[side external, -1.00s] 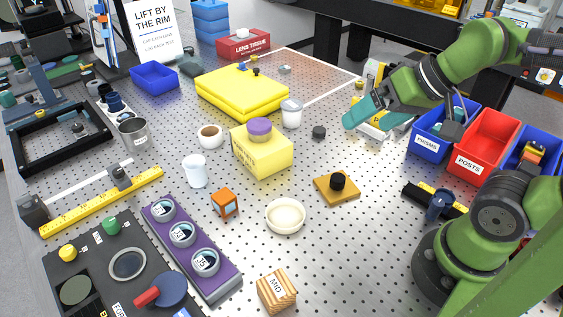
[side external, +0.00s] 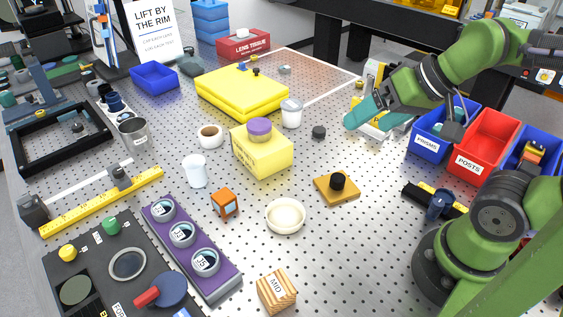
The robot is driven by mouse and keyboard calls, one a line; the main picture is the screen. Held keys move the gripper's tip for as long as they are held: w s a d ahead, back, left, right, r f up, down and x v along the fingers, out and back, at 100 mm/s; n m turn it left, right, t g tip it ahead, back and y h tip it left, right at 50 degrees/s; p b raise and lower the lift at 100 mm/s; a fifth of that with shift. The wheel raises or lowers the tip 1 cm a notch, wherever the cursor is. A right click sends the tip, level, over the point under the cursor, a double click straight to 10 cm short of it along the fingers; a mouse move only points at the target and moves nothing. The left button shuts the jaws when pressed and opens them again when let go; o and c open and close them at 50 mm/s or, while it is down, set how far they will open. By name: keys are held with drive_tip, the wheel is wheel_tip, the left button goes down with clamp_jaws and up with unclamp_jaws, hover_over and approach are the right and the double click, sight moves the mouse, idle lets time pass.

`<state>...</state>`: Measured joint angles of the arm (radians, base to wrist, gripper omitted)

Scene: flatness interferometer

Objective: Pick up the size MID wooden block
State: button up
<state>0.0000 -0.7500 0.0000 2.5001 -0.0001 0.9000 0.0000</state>
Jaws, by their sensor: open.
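The wooden block labelled MID (side external: 277,292) sits on the perforated metal table at the bottom centre of the side view. It has striped wood grain and a white label on top. My gripper (side external: 372,119) has teal fingers and hangs above the table at the upper right, far from the block. It is open, and I see nothing between its fingers. Nothing hides the block.
A purple rack (side external: 193,249) with several round dials lies left of the block, beside a dark control panel (side external: 127,265). Table right of the block is clear.

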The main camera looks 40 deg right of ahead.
drive_tip(key=n+g+h, duration=0.1)
drive_tip(key=g+h, duration=0.1)
drive_tip(key=g, duration=0.5)
hover_over(276, 286)
wheel_tip(276, 286, down, 8)
drive_tip(key=f, duration=1)
drive_tip(key=shift+s+d+f, duration=0.1)
drive_tip(key=shift+s+d, duration=0.05)
drive_tip(key=shift+d, duration=0.05)
drive_tip(key=f, duration=0.5)
drive_tip(key=shift+w+a+f, duration=0.2)
drive_tip(key=shift+f, duration=0.15)
drive_tip(key=c, duration=1.1)
